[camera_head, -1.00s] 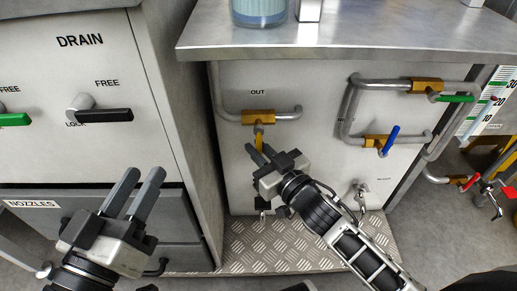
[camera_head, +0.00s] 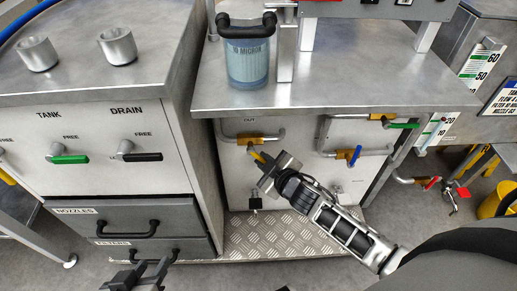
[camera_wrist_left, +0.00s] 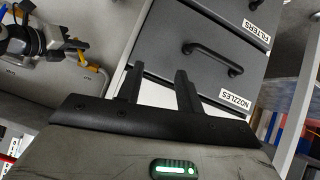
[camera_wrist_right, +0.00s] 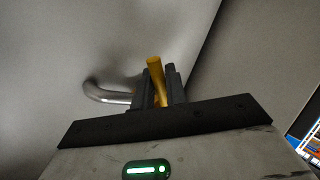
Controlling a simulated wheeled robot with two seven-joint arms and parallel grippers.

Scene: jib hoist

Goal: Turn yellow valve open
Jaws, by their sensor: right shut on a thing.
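The yellow valve handle (camera_head: 258,157) hangs below a brass valve body (camera_head: 249,140) on the pipe marked OUT, on the cabinet's front panel. My right gripper (camera_head: 266,163) is shut on the yellow handle. In the right wrist view the yellow handle (camera_wrist_right: 155,80) stands between the fingers, tilted slightly, with the silver pipe (camera_wrist_right: 108,94) beside it. My left gripper (camera_head: 150,268) is at the bottom of the head view, in front of the drawers. In the left wrist view its fingers (camera_wrist_left: 158,85) are apart with nothing between them.
Blue-handled (camera_head: 355,155) and green-handled (camera_head: 403,125) valves sit to the right on the same panel. A filter canister (camera_head: 247,65) stands on the bench top. Drawers with handles (camera_head: 127,229) are close to my left gripper. A checker-plate step (camera_head: 270,238) lies below the panel.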

